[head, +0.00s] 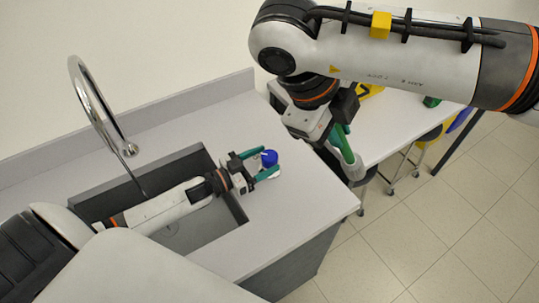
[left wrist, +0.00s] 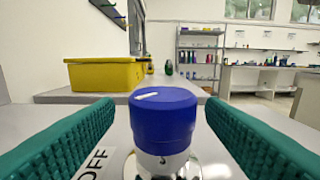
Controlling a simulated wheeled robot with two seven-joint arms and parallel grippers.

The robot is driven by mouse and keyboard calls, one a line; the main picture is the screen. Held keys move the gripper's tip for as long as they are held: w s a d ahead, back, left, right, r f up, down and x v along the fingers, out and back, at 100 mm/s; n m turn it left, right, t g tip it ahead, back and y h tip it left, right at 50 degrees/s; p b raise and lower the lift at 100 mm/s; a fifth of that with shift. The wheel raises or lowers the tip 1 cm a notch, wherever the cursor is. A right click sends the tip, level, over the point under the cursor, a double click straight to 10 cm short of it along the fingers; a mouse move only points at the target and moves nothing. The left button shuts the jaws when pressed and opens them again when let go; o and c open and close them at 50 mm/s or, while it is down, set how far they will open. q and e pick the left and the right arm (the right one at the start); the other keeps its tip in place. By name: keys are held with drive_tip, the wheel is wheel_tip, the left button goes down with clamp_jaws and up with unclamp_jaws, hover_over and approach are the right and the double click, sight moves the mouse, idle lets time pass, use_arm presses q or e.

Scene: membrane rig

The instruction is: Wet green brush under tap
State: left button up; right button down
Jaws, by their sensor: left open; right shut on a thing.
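The curved metal tap (head: 97,105) stands at the back of the sink (head: 230,208). A blue knob (head: 269,158) stands on the counter right of the sink. My left gripper (head: 262,163) is open, its green fingers on either side of the knob. The left wrist view shows the knob (left wrist: 163,118) upright between the fingers, with a white mark on top and an "OFF" label beside it; contact cannot be told. My right gripper (head: 344,143) points down over the counter's right edge, shut on what looks like the green brush (head: 353,168), its pale end lowest. The brush is partly hidden by the fingers.
My left forearm lies across the sink. A side table (head: 390,125) on the right holds yellow and green things. The left wrist view shows a yellow bin (left wrist: 105,74) and shelves (left wrist: 200,62) beyond.

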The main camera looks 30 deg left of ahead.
use_arm(q)
drive_tip(key=shift+x, duration=1.15)
use_arm(e)
drive_tip(key=shift+s+r, duration=0.1)
drive_tip(key=shift+r, duration=0.15)
use_arm(q)
drive_tip(key=shift+d, duration=0.1)
drive_tip(key=c, duration=1)
